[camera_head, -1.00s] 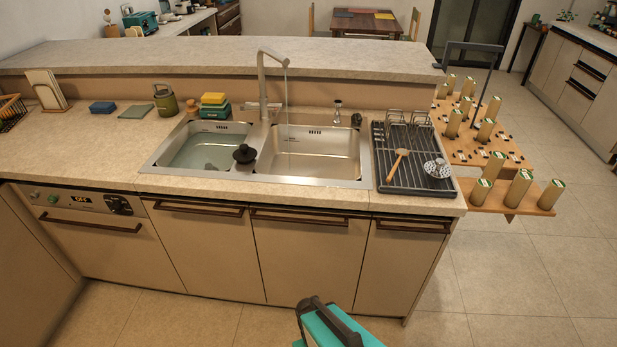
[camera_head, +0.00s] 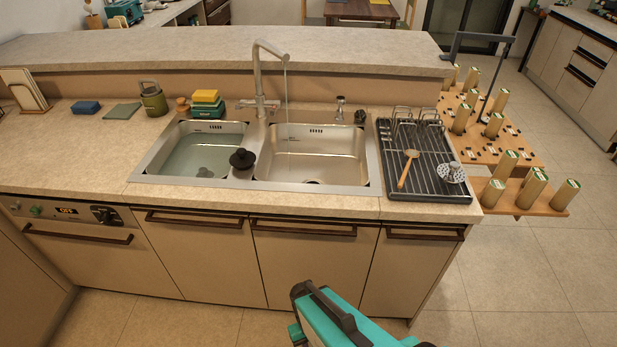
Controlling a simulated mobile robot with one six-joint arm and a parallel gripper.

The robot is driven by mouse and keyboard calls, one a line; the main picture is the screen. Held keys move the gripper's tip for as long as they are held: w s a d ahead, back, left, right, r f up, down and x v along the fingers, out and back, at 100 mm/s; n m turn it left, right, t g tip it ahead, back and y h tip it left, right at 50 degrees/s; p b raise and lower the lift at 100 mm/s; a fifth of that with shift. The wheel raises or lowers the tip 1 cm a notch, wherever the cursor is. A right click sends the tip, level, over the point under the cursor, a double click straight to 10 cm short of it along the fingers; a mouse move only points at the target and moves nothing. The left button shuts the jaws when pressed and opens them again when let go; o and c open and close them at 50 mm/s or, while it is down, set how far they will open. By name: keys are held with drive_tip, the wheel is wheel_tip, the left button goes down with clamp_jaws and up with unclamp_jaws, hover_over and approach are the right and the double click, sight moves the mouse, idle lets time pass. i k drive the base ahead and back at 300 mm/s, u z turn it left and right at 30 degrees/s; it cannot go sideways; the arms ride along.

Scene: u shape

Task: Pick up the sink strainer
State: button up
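A round silver perforated piece with a small knob, which looks like the sink strainer (camera_head: 452,173), lies on the right side of the dark ribbed drying rack (camera_head: 420,186). It is right of a wooden-handled utensil (camera_head: 407,170) and apart from it. A black knobbed piece (camera_head: 242,160) sits on the divider between the two sink basins; I cannot tell exactly what it is. A teal and black part of my own arm shows at the bottom centre, in front of the cabinets and well away from the strainer. I see no gripper fingers.
The left basin (camera_head: 195,150) holds water; the tap (camera_head: 262,75) runs into the right basin (camera_head: 318,160). Wire holders (camera_head: 415,122) stand at the rack's back. A wooden shelf with several cans (camera_head: 527,192) is beyond the counter's right end. Floor in front is clear.

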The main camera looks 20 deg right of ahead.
sight(450, 174)
drive_tip(key=z, duration=0.1)
drive_tip(key=i, duration=0.15)
drive_tip(key=z, duration=0.05)
drive_tip(key=k, duration=0.6)
drive_tip(key=z, duration=0.05)
drive_tip(key=i, duration=0.6)
drive_tip(key=z, duration=0.8)
